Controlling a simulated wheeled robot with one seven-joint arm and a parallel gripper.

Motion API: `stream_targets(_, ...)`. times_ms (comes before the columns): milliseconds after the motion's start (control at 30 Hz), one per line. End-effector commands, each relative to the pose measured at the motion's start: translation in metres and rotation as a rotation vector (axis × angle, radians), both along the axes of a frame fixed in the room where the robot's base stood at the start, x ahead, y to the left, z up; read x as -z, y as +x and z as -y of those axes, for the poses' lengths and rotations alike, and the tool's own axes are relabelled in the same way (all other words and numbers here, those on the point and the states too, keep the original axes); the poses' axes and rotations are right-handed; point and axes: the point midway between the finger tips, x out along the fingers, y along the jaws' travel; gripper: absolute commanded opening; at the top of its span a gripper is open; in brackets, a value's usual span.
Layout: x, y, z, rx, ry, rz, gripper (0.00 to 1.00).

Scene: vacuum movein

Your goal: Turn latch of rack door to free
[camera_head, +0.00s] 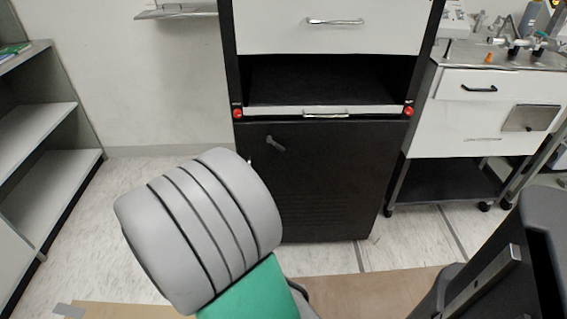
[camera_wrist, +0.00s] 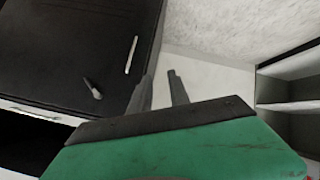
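The black rack door (camera_head: 330,190) is the lower front of the rack and looks shut. Its small grey latch (camera_head: 275,144) sits near the door's upper left corner, lying slanted. In the wrist view the latch (camera_wrist: 93,90) shows left of my gripper, on the black door, with a pale bar-shaped handle (camera_wrist: 132,55) near the door's edge. My gripper (camera_wrist: 161,80) has two dark fingers with a gap between them, empty and apart from the latch. In the head view my grey and green arm hides the fingers and part of the door's lower left.
Above the door is an open black bay with a pale handled ledge (camera_head: 318,110) and red ends. A white wheeled cart (camera_head: 480,115) stands right of the rack. Grey shelves (camera_head: 45,160) stand at the left. Floor between shelves and rack looks clear.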

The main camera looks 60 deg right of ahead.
Motion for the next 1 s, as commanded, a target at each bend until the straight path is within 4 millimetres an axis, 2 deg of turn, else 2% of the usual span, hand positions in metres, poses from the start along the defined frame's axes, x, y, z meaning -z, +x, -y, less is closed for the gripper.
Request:
stream_targets(33, 0.026, -0.027, 0.053, 0.082, -0.140, -0.007, 0.22)
stream_targets(100, 0.024, -0.062, 0.108, 0.136, -0.352, -0.025, 0.22)
stream_targets(200, 0.020, -0.096, 0.148, 0.134, -0.574, -0.083, 0.22)
stream_targets(300, 0.017, -0.111, 0.161, 0.099, -0.692, -0.131, 0.22)
stream_targets(367, 0.015, -0.113, 0.164, 0.087, -0.723, -0.143, 0.22)
stream_targets(467, 0.011, -0.112, 0.174, 0.082, -0.737, -0.146, 0.22)
stream_targets(700, 0.011, -0.104, 0.219, 0.083, -0.736, -0.145, 0.22)
stream_targets(800, 0.011, -0.101, 0.232, 0.081, -0.735, -0.145, 0.22)
stream_targets(1000, 0.011, -0.099, 0.240, 0.078, -0.735, -0.143, 0.22)
